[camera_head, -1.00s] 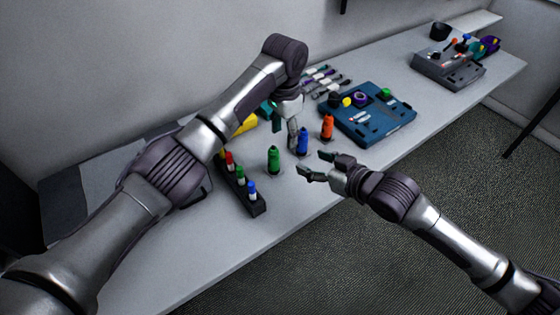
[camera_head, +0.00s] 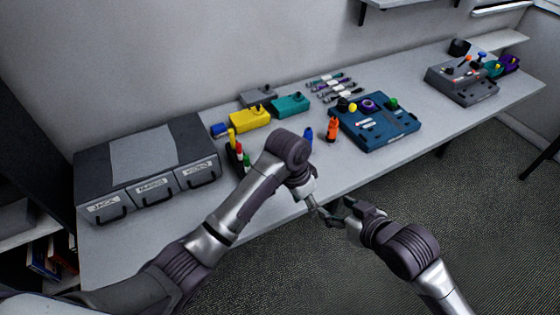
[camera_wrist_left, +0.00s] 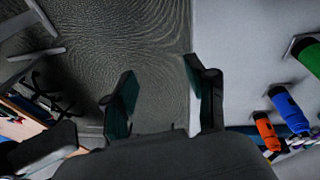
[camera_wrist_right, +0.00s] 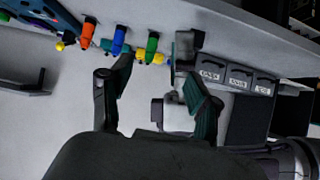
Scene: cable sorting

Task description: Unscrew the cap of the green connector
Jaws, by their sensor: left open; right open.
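The green connector (camera_wrist_right: 152,46) stands on the table in the right wrist view, beside the blue connector (camera_wrist_right: 119,40) and the orange connector (camera_wrist_right: 88,32). In the left wrist view the green connector (camera_wrist_left: 308,58) is cut off at the right edge. My left arm hides it in the head view. My left gripper (camera_head: 318,213) is open and empty near the table's front edge; its fingers (camera_wrist_left: 160,78) show floor and table edge between them. My right gripper (camera_head: 337,212) is open and empty, close beside the left one; its fingers (camera_wrist_right: 158,80) point toward the connector row.
A blue case (camera_head: 378,135) lies right of the connectors. Labelled drawers (camera_head: 150,192) stand at the left. Yellow (camera_head: 250,117) and teal (camera_head: 291,105) boxes lie behind. A small dark rack is partly hidden by my left arm.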

